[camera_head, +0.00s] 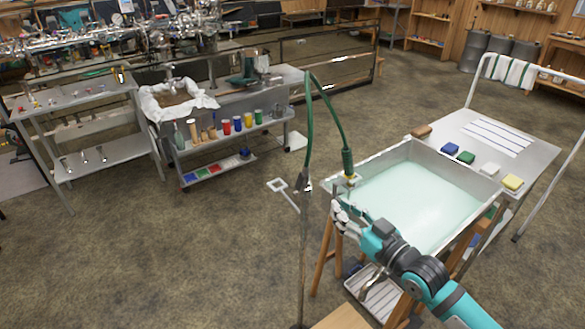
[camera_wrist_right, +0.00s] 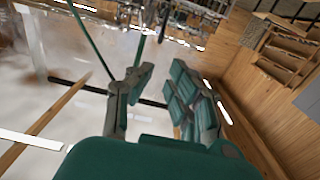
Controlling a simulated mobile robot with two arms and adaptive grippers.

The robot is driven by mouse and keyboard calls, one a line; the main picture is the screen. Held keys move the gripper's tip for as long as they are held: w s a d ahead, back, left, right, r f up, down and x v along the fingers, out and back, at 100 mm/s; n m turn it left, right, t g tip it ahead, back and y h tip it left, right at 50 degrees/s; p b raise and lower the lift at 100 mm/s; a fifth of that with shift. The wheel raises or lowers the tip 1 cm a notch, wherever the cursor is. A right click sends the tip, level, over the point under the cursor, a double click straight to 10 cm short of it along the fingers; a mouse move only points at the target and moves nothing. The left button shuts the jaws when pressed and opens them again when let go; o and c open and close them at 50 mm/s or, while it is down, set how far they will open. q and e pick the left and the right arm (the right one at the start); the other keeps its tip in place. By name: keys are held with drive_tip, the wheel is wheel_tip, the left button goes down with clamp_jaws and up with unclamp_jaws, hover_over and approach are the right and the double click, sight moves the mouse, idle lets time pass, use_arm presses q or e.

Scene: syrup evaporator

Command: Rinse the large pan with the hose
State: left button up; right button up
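The large pan (camera_head: 478,177) is a wide grey rectangular basin at the right, on wooden legs, with pale green liquid in it. The green hose (camera_head: 333,108) rises from an upright pole and arches over to a dark green nozzle (camera_head: 347,162) with a brass end, hanging near the pan's left corner. My right gripper (camera_head: 343,208) is just below the nozzle, beside the pan's left edge; contact cannot be told. In the right wrist view its fingers (camera_wrist_right: 155,95) are apart with nothing seen between them, and thin green hose lines show behind. My left gripper is out of view.
A side table (camera_head: 540,158) behind the pan holds a striped cloth, a brush and coloured sponges (camera_head: 466,157). A rack (camera_head: 378,295) stands low under the pan. A metal cart (camera_head: 225,143) with coloured cups is at the left. The floor at front left is clear.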

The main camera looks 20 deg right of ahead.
drive_tip(key=p, duration=0.1)
approach(301, 173)
drive_tip(key=p+x, duration=0.2)
drive_tip(key=x, duration=0.8)
drive_tip(key=shift+f+p, duration=0.1)
drive_tip(key=shift+p, duration=0.2)
drive_tip(key=shift+w, duration=0.3)
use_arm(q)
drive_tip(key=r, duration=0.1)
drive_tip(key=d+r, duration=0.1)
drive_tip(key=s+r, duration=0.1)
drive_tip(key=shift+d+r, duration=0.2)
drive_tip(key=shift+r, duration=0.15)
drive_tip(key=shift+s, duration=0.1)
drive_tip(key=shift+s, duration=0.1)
use_arm(e)
clamp_jaws()
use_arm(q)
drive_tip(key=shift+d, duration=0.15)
